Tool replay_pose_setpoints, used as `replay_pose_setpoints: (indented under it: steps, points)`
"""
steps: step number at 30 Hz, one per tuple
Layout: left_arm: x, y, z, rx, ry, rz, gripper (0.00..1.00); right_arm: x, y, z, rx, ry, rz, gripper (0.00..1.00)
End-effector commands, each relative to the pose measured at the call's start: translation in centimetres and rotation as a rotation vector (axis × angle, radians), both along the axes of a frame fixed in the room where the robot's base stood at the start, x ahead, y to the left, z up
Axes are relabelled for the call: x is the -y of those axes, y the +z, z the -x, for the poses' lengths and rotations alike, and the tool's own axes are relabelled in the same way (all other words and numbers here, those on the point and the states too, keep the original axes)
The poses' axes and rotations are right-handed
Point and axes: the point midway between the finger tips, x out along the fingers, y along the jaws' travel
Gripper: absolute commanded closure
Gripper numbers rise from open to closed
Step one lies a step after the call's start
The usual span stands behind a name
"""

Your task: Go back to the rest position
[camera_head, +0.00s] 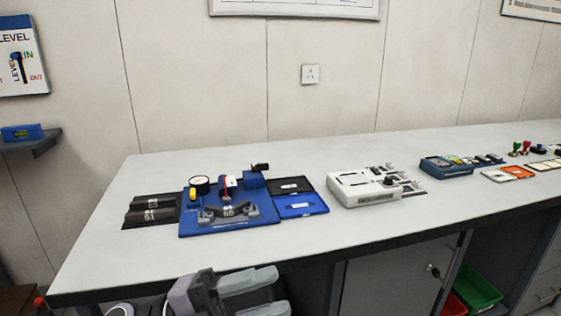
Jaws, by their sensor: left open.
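My left gripper (262,288) shows at the bottom of the head view, in front of the bench's front edge and below the blue fixture. Its two pale fingers point right and stand apart, with nothing between them. My right gripper is not in the view. The grey-white bench (110,232) runs across the view. The blue fixture plate (240,230) on it carries a dial gauge (200,184) and a dark part marked with a number (228,212).
Dark numbered blocks (150,209) lie left of the fixture. A blue case (301,205) and a white device (364,188) stand to its right. Several small items are farther right. Green (480,286) and red bins sit below. The bench's front left is clear.

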Motion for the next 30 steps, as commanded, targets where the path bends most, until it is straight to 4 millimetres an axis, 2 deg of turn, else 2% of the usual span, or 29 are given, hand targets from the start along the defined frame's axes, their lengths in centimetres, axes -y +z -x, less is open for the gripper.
replay_pose_setpoints:
  steps: [2,5,8,11,12,14,15,17,18,21,25,27,30]
  points:
    - [-1.4,0.0,-1.3,-0.132,0.12,0.131,0.57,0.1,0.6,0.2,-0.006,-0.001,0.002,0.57]
    - [-3.8,-1.5,-3.1,-0.303,0.287,0.259,0.57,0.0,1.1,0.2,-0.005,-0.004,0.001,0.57]
    - [-6.6,-4.4,-4.5,-0.491,0.467,0.348,0.57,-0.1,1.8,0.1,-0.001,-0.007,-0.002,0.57]
    - [-9.6,-8.8,-4.9,-0.695,0.648,0.399,0.57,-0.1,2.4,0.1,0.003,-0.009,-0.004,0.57]
    - [-10.8,-10.8,-4.6,-0.781,0.72,0.407,0.57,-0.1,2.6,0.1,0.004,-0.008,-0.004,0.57]
    - [-12.4,-14.1,-3.7,-0.915,0.824,0.411,0.57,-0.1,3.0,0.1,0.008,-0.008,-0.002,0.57]
    - [-13.5,-16.4,-2.8,-1.006,0.89,0.404,0.57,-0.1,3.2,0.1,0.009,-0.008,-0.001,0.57]
    - [-14.9,-19.7,-1.0,-1.139,0.981,0.387,0.57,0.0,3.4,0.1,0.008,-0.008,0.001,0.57]
    - [-15.6,-21.7,0.4,-1.222,1.032,0.371,0.57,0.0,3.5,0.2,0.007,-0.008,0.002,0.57]
    - [-16.9,-25.8,4.0,-1.403,1.13,0.325,0.57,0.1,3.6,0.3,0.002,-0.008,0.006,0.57]
    - [-17.7,-28.8,7.5,-1.551,1.197,0.275,0.57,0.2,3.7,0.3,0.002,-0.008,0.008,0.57]
    - [-17.8,-29.5,8.5,-1.592,1.212,0.263,0.57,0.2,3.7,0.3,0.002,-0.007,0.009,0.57]
    - [-17.9,-29.9,9.0,-1.612,1.219,0.255,0.57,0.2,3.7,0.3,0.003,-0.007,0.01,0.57]
